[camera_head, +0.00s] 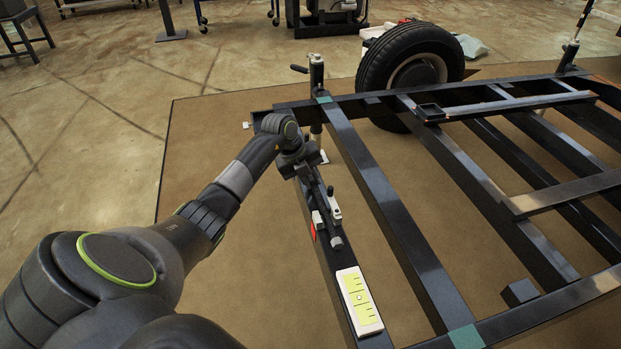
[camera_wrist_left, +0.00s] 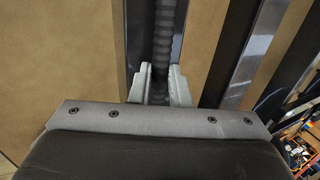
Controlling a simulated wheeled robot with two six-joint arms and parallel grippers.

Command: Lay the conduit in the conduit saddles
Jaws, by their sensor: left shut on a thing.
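My left gripper (camera_head: 327,213) reaches down over the near left rail of the dark frame. Its pale fingers are shut on the conduit, a dark ribbed tube. In the left wrist view the conduit (camera_wrist_left: 164,40) runs lengthwise between the fingers (camera_wrist_left: 158,88), above and roughly in line with the dark rail. One end of the conduit (camera_head: 337,243) shows just past the fingers in the head view. I cannot make out the conduit saddles, nor whether the conduit touches the rail. My right gripper is not in view.
A white plate with a yellow marked face (camera_head: 360,300) lies on the rail beyond the conduit's end. A red part (camera_head: 313,232) sits at the rail's side. A wheel (camera_head: 410,70) stands behind the frame. Long dark crossbeams (camera_head: 390,210) lie to the right. Floor at the left is clear.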

